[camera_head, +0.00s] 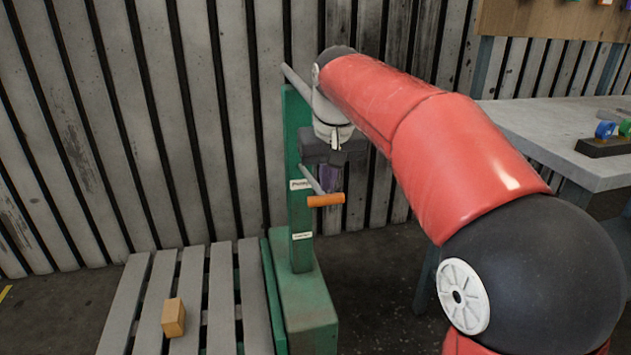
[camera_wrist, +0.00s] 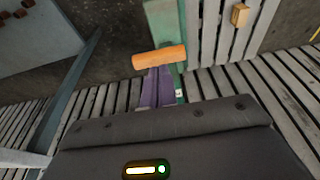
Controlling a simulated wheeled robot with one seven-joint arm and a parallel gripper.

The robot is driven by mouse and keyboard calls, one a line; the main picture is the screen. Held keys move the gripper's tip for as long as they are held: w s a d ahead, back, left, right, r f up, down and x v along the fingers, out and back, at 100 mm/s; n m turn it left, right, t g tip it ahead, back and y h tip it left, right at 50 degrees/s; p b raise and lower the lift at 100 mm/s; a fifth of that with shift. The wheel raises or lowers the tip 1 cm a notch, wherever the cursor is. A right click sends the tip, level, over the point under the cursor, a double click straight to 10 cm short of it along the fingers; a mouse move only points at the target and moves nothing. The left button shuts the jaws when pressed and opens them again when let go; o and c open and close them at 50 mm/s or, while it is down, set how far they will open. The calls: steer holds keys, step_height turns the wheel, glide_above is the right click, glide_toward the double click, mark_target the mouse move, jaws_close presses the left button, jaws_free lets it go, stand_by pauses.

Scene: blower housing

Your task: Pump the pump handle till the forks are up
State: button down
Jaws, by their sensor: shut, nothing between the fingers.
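The green pump post (camera_head: 299,225) stands upright on a green base. A thin grey lever with an orange grip (camera_head: 326,200) sticks out from it beside a white label; the orange grip also shows in the wrist view (camera_wrist: 160,57). My gripper (camera_head: 328,178) points down with its purple fingers shut and empty, just above the orange grip in the head view. In the wrist view the fingertips (camera_wrist: 155,80) lie close to the grip; I cannot tell if they touch it. A pale grey bar (camera_head: 296,82) shows at the post's top, partly behind my arm. The forks cannot be made out.
A slatted pallet (camera_head: 217,300) with a wooden block (camera_head: 173,318) on it lies left of the post. A grey workbench (camera_head: 550,140) with small coloured items stands at the right. A slatted wall is close behind. Dark floor is open between post and bench.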

steer(key=s+d+f+b+x, duration=0.1)
steer(key=s+b+x, duration=0.2)
steer(key=b+x, duration=0.7)
steer(key=r+p, duration=0.3)
steer(key=p, duration=0.1)
steer(key=r+p, duration=0.4)
steer(key=w+r+p, duration=0.1)
steer(key=r+p, duration=0.2)
steer(key=p, duration=0.1)
steer(key=shift+a+r+p, duration=0.15)
steer(key=shift+r+p, duration=0.1)
steer(key=shift+p, duration=0.1)
steer(key=shift+s+r, duration=0.1)
steer(key=shift+r, duration=0.3)
steer(key=shift+f, duration=0.1)
